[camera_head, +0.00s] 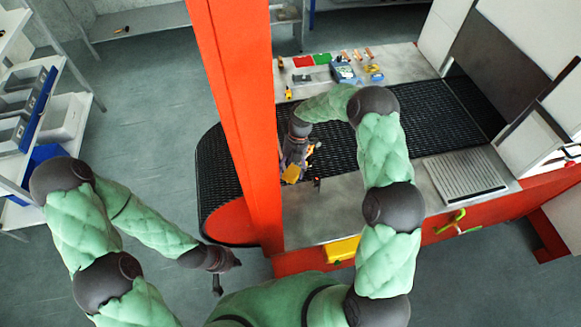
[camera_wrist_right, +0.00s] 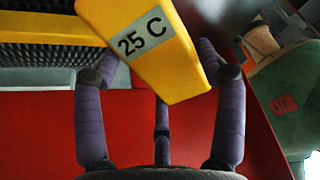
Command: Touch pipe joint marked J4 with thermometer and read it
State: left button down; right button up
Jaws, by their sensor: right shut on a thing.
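A yellow thermometer (camera_wrist_right: 150,50) with a label reading "25 C" is in my right gripper (camera_wrist_right: 158,60), which is shut on it. In the head view, the yellow body (camera_head: 291,174) shows at the end of my right gripper (camera_head: 295,160), above the near edge of the black mesh belt. My left gripper (camera_head: 230,277) hangs at the lower left, its fingers spread and empty. Several small copper-coloured pieces (camera_head: 357,54) lie on the far table; they may be pipe joints. No J4 mark is readable. Whether the thermometer touches anything cannot be told.
The mesh belt (camera_head: 415,118) runs across the middle. An orange post (camera_head: 240,110) blocks part of the head view. A ribbed plate (camera_head: 464,175) lies at right.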

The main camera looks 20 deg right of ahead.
jog(key=shift+f, duration=0.45)
jog(key=shift+f+b, duration=0.25)
jog(key=shift+b, duration=0.25)
dwell(0.4)
jog(key=shift+s+f+b, duration=0.1)
jog(key=shift+b, duration=0.25)
dwell(2.7)
dwell(0.8)
jog(key=shift+r+p, duration=0.9)
jog(key=shift+r, duration=1.7)
